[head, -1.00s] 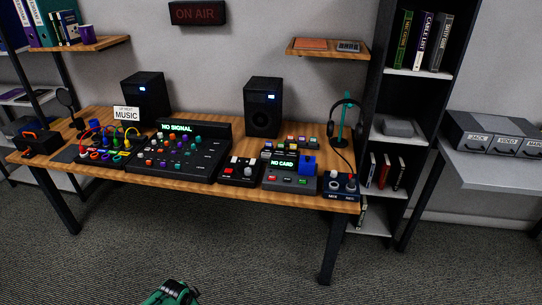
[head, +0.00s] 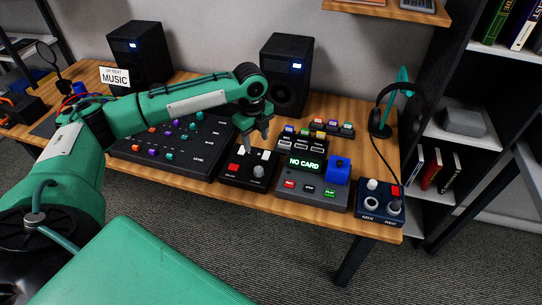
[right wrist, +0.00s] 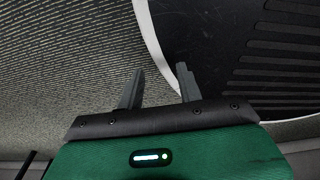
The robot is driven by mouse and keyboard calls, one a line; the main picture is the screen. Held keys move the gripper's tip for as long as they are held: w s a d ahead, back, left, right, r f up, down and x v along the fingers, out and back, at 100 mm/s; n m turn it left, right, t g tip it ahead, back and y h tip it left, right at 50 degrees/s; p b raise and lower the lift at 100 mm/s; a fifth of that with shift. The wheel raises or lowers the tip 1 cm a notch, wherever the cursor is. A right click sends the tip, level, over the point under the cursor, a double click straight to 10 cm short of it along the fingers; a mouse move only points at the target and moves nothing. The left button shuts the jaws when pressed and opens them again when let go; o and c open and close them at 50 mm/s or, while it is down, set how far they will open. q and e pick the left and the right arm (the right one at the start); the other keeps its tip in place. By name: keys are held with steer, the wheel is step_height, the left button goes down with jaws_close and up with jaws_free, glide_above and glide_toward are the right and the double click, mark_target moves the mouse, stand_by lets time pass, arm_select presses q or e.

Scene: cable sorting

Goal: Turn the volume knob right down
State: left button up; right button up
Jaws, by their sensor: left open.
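A small black control box (head: 231,178) sits near the front edge of the desk, with a red button (head: 233,168) and a round grey knob (head: 258,170). Its lettering is too small to read. A dark blue box (head: 380,217) at the right end has two knobs, the left one (head: 371,203) over the word MIX. I cannot tell which knob is for volume. My left gripper (head: 257,142) is open, pointing down above the back of the black box, behind the grey knob and apart from it. My right gripper (right wrist: 158,72) is open and empty over the floor.
A mixer (head: 178,140) lies left of the black box, partly behind my left arm. A NO CARD device (head: 312,190) stands close on its right. Two speakers (head: 286,75) stand behind. Headphones (head: 395,100) hang on a stand at right.

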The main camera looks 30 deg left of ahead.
arm_select(q)
glide_above(259, 170)
steer(key=f, duration=0.5)
steer(key=shift+s+a+f, duration=0.1)
steer(key=shift+s+f, duration=0.05)
steer(key=shift+s, duration=0.05)
steer(key=f+p, duration=0.1)
steer(key=f, duration=0.6)
steer(key=shift+w+f, duration=0.1)
steer(key=shift+w, duration=0.1)
steer(key=shift+f, duration=0.45)
steer(key=c, duration=1)
steer(key=shift+o, duration=0.2)
arm_select(e)
steer(key=shift+s+d+r, duration=0.15)
steer(key=shift+s+d, duration=0.25)
steer(key=shift+s, duration=0.2)
steer(key=shift+s+d+r, duration=0.1)
steer(key=shift+s+d, duration=0.25)
steer(key=shift+s, duration=0.2)
